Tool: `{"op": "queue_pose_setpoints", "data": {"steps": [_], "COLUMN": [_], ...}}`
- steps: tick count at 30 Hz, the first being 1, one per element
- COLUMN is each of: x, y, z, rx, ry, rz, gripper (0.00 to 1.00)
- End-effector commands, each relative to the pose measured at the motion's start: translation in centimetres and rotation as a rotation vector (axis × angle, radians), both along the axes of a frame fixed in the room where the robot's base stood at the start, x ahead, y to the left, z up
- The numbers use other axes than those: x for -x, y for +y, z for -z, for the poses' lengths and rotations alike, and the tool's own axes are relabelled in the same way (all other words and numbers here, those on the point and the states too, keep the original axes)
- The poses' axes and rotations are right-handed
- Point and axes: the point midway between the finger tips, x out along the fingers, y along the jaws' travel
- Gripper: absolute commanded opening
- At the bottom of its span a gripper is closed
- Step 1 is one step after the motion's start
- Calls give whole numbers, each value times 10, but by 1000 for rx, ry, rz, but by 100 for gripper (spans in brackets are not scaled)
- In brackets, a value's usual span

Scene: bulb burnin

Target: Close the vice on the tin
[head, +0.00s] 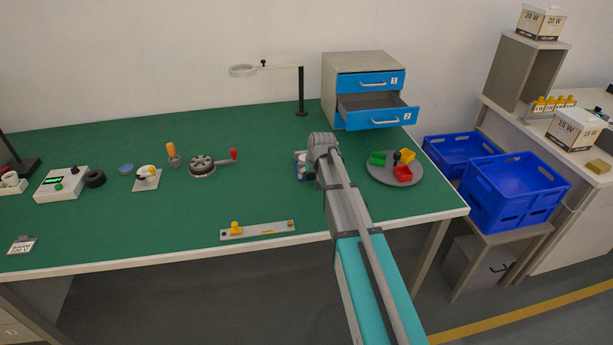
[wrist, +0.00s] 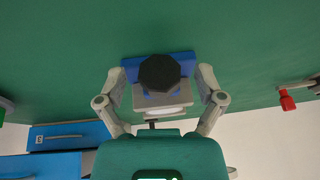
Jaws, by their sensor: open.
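The vice shows in the wrist view as a blue body (wrist: 184,62) with a grey block (wrist: 180,98) in front of it. A dark eight-sided knob-like piece (wrist: 160,73) covers its middle. My gripper (wrist: 160,76) is open, with one finger on each side of this dark piece; I cannot tell whether they touch it. A pale surface below the grey block may be the tin, but I cannot tell. In the head view the vice (head: 300,165) is mostly hidden behind my arm and gripper (head: 312,160).
A round grey tray (head: 396,180) with coloured bins sits to the right of my arm. Behind stands a drawer unit (head: 360,65) with its lower drawer (head: 378,116) pulled out. A slotted bar (head: 258,230) lies at the front edge.

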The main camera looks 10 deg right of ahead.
Motion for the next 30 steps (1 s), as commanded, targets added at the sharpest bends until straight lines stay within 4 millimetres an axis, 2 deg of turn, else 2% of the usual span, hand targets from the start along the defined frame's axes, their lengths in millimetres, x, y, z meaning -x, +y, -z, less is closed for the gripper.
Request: {"op": "queue_pose_setpoints", "data": {"steps": [8, 11, 14, 17, 24, 27, 30], "x": [4, 16, 39, 75, 187, 229, 261], "y": [0, 2, 4, 7, 14, 15, 16], "z": [-1, -5, -12, -21, -51, -62, -70], "rx": [1, 4, 10, 18, 50, 66, 77], "ry": [3, 19, 47, 91, 239, 299, 346], "rz": [0, -2, -4, -10, -17, -18, -18], "gripper": [87, 87, 87, 87, 87, 87, 87]}}
